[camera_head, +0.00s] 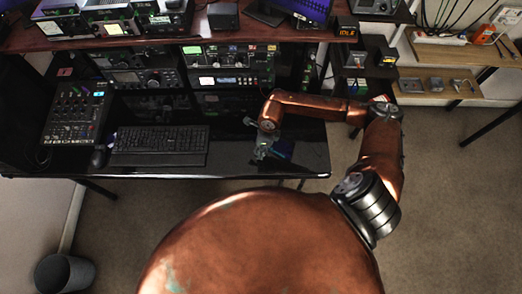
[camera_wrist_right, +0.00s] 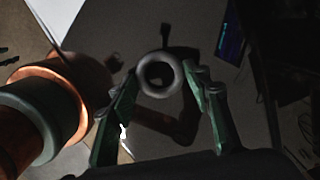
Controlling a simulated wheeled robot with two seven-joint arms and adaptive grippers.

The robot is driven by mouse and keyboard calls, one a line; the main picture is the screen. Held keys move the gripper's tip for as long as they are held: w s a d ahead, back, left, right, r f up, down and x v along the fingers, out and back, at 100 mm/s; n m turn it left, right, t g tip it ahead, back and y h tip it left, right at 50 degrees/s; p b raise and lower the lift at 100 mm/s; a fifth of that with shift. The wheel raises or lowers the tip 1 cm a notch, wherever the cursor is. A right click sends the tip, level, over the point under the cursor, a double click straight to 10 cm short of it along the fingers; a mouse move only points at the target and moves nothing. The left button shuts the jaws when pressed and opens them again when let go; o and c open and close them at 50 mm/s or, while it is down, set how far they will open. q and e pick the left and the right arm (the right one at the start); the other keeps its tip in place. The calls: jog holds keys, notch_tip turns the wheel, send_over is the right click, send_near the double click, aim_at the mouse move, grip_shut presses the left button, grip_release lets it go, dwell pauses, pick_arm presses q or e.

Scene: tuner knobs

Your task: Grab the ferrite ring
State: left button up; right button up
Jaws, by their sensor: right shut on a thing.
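The ferrite ring (camera_wrist_right: 159,91) is a grey torus with its dark hole facing the camera in the right wrist view. It sits between the green fingertips of my right gripper (camera_wrist_right: 160,80), which is shut on it. In the head view my right gripper (camera_head: 264,150) is over the right part of the glossy black desk (camera_head: 225,160). The ring is too small to make out there. My left gripper is in neither view.
A keyboard (camera_head: 160,146), a mouse (camera_head: 98,157) and a mixer (camera_head: 75,115) occupy the desk's left side. Radio units (camera_head: 230,65) stand along the back. Wooden shelves (camera_head: 440,87) are at the right. The desk's front right is mostly clear.

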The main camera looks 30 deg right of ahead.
jog(key=c, duration=0.4)
